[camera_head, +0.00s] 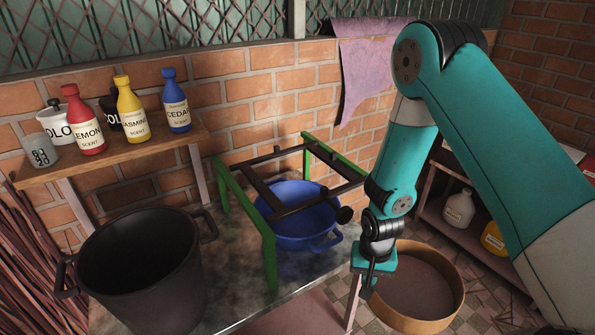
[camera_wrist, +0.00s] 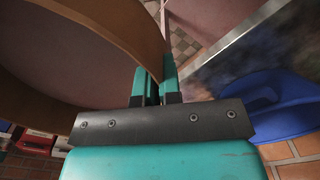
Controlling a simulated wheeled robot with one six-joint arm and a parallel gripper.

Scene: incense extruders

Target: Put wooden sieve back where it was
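The wooden sieve (camera_head: 447,303) is a round, shallow ring with a tan wall, to the right of the table in the head view. In the wrist view its curved rim (camera_wrist: 137,22) fills the upper left and runs in to the fingers. My gripper (camera_head: 369,284) is at the sieve's left edge, fingers pointing down. In the wrist view the teal fingers (camera_wrist: 156,88) are close together with the rim's wall between them. The sieve looks held clear of the floor, roughly level. The exact contact is partly hidden.
A green stand (camera_head: 268,262) with dark rails straddles a blue basin (camera_head: 300,240) on the metal table (camera_head: 232,311). A large black pot (camera_head: 150,285) stands at left. A wall shelf (camera_head: 110,160) bears scent bottles. A low rack (camera_head: 455,228) with containers is behind the sieve.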

